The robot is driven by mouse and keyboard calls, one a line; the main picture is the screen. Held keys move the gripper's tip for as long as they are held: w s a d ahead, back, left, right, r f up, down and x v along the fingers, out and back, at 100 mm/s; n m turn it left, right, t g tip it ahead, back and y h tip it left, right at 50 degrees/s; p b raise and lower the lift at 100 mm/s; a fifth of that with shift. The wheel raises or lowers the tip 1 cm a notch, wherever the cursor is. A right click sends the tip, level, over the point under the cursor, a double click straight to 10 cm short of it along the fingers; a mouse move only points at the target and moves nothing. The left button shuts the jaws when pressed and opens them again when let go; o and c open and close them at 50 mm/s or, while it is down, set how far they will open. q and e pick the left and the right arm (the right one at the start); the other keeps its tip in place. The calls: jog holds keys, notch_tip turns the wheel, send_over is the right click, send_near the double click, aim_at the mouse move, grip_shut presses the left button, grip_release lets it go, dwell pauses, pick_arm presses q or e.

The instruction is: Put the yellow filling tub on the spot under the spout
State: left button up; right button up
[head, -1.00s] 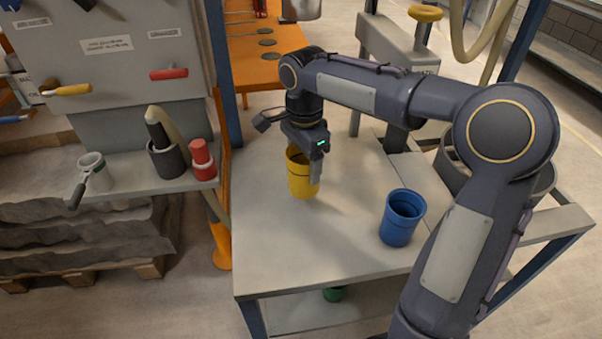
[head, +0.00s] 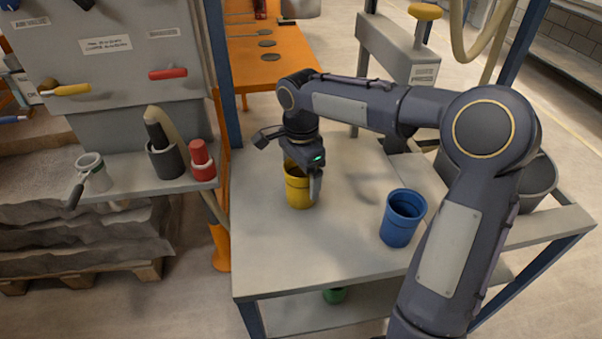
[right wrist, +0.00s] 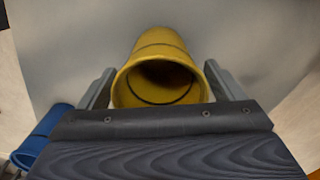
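The yellow filling tub (head: 298,190) is upright at the left-middle of the grey table (head: 285,255). My right gripper (head: 302,184) comes down over it, with one finger showing along its right side. In the right wrist view the tub (right wrist: 160,80) lies between the two fingers, one on each side, its open mouth towards the camera. The fingers are close against its walls. I cannot tell whether its base touches the table. No spout or marked spot can be made out for certain. My left gripper is not in view.
A blue tub (head: 402,218) stands on the table to the right. A red bottle-like object (head: 201,160), a dark cup (head: 166,158) and a white-rimmed cup (head: 94,172) stand on the shelf at left. The table front is clear.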

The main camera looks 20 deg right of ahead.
jog(key=shift+r, duration=0.1)
jog(key=shift+r, duration=0.25)
notch_tip(320, 180, up, 6)
jog(key=p, duration=0.1)
jog(key=s+r+n+t+y, duration=0.1)
jog(key=s+r+n+t, duration=0.1)
jog(key=s+n, duration=0.8)
jog(key=s+a+f+n+t+y, duration=0.1)
jog(key=s+f+n, duration=0.1)
jog(key=s, duration=0.5)
jog(key=s+a+f+n+t+y, duration=0.1)
jog(key=s+f+n+t, duration=0.1)
jog(key=s+f, duration=0.2)
jog(key=s, duration=0.3)
jog(key=shift+s+a+f+n+t+y, duration=0.15)
jog(key=shift+a+f+n+t+y, duration=0.15)
jog(key=shift+f+n+y, duration=0.1)
jog(key=shift+r+p, duration=0.1)
jog(key=shift+p, duration=0.25)
